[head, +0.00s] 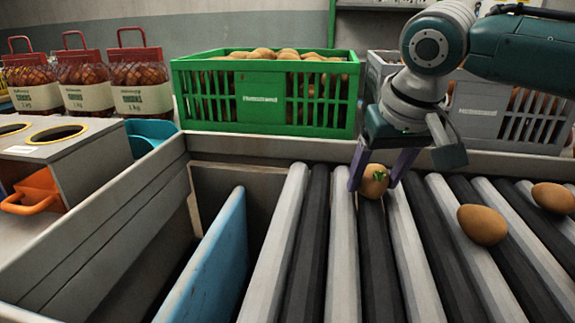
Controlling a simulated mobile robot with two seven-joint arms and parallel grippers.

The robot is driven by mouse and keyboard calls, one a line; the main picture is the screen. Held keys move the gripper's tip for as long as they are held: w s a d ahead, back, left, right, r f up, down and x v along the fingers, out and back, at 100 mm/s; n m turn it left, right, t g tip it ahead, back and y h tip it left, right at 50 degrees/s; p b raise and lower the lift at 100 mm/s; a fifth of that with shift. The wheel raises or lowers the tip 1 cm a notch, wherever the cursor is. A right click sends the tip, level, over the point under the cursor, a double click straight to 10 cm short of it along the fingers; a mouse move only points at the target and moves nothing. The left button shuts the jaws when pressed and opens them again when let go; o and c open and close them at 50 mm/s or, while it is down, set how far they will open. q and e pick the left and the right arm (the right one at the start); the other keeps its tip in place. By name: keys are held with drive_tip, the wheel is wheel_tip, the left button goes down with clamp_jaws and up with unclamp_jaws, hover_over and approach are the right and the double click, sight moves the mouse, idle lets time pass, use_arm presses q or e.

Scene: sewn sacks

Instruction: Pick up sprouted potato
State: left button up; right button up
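The sprouted potato (374,184) is brown with a small green sprout on its face. It lies on the roller conveyor (343,250), near its back edge. My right gripper (374,187) points down over it, with one purple finger on each side. The fingers stand wide, and a narrow gap seems to show between the potato and the right-hand finger, so the gripper looks open around it. My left gripper is not in view.
Two plain potatoes, one nearer (482,225) and one farther right (553,197), lie on the rollers. A green crate (265,95) of potatoes and a grey crate (515,122) stand behind. A blue panel (212,265) slants left of the rollers. Red-handled sacks (140,80) stand back left.

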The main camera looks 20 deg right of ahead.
sight(376, 172)
drive_tip(key=c, duration=0.9)
wheel_tip(376, 172, up, 20)
drive_tip(key=p, duration=0.3)
drive_tip(key=shift+s+a, duration=0.1)
